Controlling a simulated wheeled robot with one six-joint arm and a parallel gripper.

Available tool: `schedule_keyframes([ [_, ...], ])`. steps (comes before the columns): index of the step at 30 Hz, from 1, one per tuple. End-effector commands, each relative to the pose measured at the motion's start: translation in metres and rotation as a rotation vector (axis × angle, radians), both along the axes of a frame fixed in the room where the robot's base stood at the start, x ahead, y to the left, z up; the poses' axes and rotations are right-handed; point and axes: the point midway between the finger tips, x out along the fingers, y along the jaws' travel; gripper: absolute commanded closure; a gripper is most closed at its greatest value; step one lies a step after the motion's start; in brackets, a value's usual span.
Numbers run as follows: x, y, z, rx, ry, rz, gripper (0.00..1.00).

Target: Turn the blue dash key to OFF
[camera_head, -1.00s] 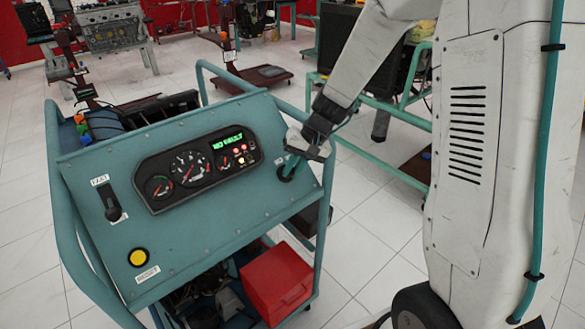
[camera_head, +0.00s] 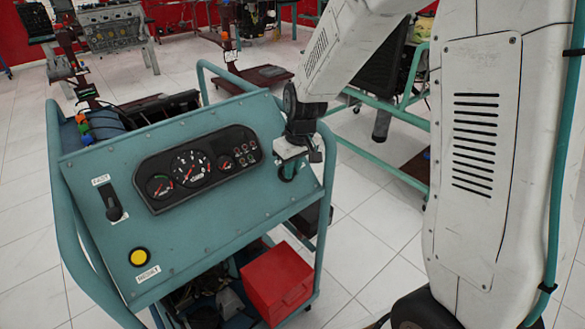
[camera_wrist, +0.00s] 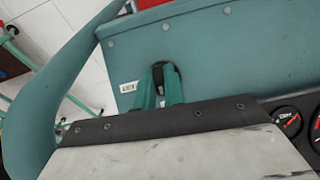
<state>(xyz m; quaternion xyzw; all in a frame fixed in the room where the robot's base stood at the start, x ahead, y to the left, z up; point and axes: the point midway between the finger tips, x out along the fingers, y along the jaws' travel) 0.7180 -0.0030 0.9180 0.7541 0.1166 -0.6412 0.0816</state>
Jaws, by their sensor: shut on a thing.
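The dash key sits at the right end of the sloped teal dash panel (camera_head: 230,200), mostly hidden by my gripper (camera_head: 288,172). In the wrist view, the two teal fingers of my gripper (camera_wrist: 163,84) are closed around the key at a dark round switch (camera_wrist: 185,72). The key's blue colour cannot be made out. A small white label (camera_wrist: 128,87) is beside the switch. The gauge cluster (camera_head: 197,168) has a dark display and unlit lamps.
A black lever (camera_head: 112,203) and a yellow button (camera_head: 139,257) are on the panel's left. Teal tube rails (camera_head: 328,180) border the trainer. A red box (camera_head: 277,281) is below. Other engine stands (camera_head: 112,32) are behind; white floor lies to the right.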

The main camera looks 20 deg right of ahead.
Motion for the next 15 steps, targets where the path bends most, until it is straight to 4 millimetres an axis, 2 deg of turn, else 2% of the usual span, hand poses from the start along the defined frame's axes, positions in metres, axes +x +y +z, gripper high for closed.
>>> schedule_keyframes([
  [15, -0.0012, 0.0004, -0.0007, -0.036, -0.008, 0.043, 1.00],
])
